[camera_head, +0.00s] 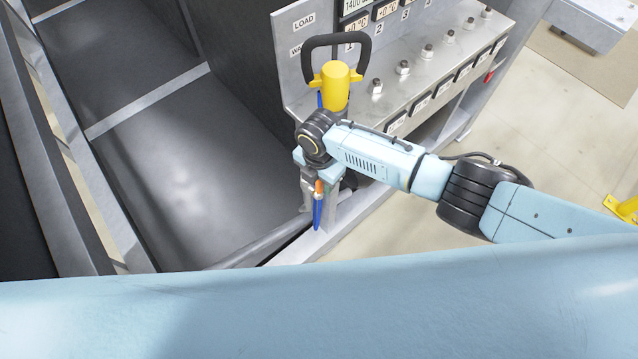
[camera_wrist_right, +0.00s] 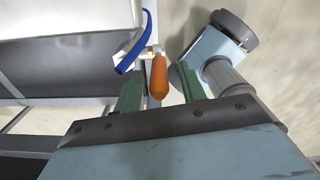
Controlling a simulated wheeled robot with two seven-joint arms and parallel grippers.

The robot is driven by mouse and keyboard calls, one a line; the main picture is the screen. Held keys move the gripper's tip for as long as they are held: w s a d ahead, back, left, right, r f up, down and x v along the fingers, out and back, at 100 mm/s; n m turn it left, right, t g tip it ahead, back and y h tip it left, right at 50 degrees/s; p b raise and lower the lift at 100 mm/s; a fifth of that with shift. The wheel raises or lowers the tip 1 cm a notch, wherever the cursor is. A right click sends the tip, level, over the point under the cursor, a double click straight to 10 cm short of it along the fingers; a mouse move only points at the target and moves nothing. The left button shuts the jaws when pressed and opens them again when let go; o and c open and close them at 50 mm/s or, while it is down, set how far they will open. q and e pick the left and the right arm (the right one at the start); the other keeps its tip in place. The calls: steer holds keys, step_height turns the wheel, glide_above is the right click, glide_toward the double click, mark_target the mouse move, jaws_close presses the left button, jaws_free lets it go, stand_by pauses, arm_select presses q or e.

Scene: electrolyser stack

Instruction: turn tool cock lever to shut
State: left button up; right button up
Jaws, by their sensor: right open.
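The yellow tool (camera_head: 335,88) with a black looped handle (camera_head: 337,42) stands upright at the panel's left end. An orange grip (camera_head: 319,187), which looks like the cock lever, shows below my right wrist, with a blue curved part (camera_head: 318,212) beside it. In the right wrist view the orange grip (camera_wrist_right: 158,78) lies between the two green fingers of my right gripper (camera_wrist_right: 160,80). The fingers are apart, with a gap visible at least on the right side. A brass fitting (camera_wrist_right: 150,50) and the blue curved part (camera_wrist_right: 133,45) are just beyond. My left gripper is out of view.
A grey metal panel (camera_head: 295,60) with labels and a row of bolt-like studs (camera_head: 403,67) runs to the upper right. A dark recessed bay (camera_head: 190,150) is at left. Pale floor (camera_head: 570,120) is open at right, with a yellow bracket (camera_head: 625,208) at its edge.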

steer(key=shift+f, duration=1.15)
steer(key=shift+c, duration=0.4)
jaws_close()
